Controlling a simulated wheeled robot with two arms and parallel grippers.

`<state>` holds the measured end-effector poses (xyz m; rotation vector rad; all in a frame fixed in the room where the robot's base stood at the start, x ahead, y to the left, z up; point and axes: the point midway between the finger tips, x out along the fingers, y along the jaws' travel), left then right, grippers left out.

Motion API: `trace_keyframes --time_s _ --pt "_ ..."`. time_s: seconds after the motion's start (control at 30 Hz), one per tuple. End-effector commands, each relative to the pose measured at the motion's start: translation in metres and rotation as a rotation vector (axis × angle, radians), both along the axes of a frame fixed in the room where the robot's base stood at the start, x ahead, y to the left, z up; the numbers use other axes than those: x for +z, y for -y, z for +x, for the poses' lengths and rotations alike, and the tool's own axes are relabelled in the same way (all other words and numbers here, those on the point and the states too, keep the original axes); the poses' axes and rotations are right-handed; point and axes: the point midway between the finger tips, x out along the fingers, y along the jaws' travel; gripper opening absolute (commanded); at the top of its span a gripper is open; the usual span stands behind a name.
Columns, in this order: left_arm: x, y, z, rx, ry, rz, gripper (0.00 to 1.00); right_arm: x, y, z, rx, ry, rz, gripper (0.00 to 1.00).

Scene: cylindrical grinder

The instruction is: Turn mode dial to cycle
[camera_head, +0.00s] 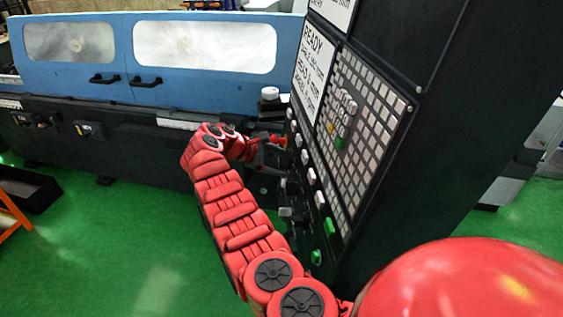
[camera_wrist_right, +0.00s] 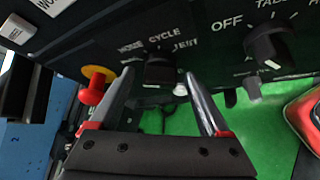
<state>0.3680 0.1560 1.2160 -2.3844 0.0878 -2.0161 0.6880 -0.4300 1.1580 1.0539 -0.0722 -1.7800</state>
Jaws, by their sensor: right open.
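The mode dial (camera_wrist_right: 160,70) is a black knob on the dark control panel in the right wrist view. Printed labels, one reading CYCLE and one TEST, sit around its top. I cannot tell which label it points to. My right gripper (camera_wrist_right: 158,76) is open, with its fingertips on either side of the dial in the picture. I cannot tell if they touch it. In the head view my right gripper (camera_head: 268,143) is at the panel's left edge, and the dial cannot be made out there. My left gripper is not in view.
A red and yellow emergency-stop button (camera_wrist_right: 97,85) is left of the dial, close to the left finger. A second black dial (camera_wrist_right: 268,47), marked OFF, is to the right. The panel (camera_head: 345,150) carries many keys. A blue grinder (camera_head: 190,95) stands behind.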

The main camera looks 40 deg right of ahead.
Motion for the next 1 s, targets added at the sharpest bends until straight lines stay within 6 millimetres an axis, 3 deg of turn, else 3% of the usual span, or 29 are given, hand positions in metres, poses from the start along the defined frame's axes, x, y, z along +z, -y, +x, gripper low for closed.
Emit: trace_keyframes --time_s 0.23,0.27,0.7,1.0 --pt "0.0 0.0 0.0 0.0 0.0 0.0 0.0 -0.0004 0.0003 -0.0001 0.0 0.0 0.0 0.81" --pt "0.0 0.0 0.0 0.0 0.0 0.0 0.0 -0.0004 0.0003 -0.0001 0.0 0.0 0.0 0.77" --pt "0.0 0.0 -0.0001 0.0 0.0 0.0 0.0 -0.0006 0.0003 -0.0003 -0.001 0.0 0.001 0.0" --pt "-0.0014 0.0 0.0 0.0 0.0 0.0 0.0 -0.0013 -0.0003 -0.0005 -0.005 0.024 -0.012 0.0"
